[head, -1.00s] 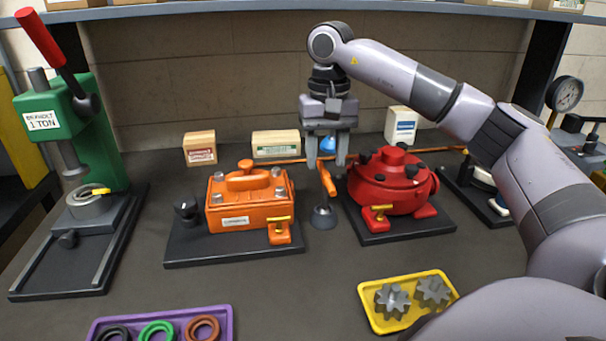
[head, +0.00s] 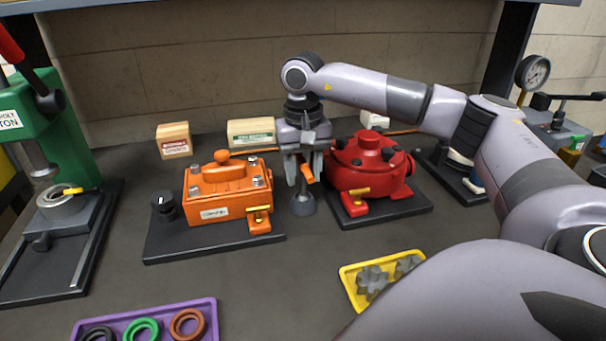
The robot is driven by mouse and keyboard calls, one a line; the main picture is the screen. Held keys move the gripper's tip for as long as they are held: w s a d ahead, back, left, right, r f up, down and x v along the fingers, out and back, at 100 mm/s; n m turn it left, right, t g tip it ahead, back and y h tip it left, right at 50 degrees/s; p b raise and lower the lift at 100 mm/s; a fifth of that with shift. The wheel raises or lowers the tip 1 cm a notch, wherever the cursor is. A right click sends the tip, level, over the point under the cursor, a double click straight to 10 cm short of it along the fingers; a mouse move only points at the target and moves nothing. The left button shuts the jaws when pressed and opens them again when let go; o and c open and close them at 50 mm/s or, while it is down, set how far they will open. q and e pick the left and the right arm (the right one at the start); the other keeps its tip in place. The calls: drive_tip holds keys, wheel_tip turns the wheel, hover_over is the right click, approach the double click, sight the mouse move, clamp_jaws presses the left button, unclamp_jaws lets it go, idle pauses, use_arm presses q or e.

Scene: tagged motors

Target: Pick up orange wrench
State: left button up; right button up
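An orange piece (head: 307,174), which looks like the wrench, shows at a slant above a small grey stand (head: 303,204) between the orange motor and the red motor. My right gripper (head: 304,172) points down over the stand, with its fingers apart and the orange piece showing between their tips. I cannot tell whether the fingers touch it. The gripper hides part of the piece. My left gripper is not in view.
The orange motor (head: 228,192) stands close on the left and the red motor (head: 368,167) close on the right. A thin orange bar (head: 402,132) runs behind. A purple tray (head: 210,315) and a yellow tray (head: 347,271) lie in front. A green press (head: 72,140) stands far left.

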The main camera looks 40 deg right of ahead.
clamp_jaws()
drive_tip(key=shift+r, duration=0.2)
wheel_tip(320, 180, up, 11)
drive_tip(key=shift+f, duration=0.1)
wheel_tip(320, 180, up, 9)
drive_tip(key=p, duration=0.4)
drive_tip(key=shift+w+a+f, duration=0.1)
idle(0.3)
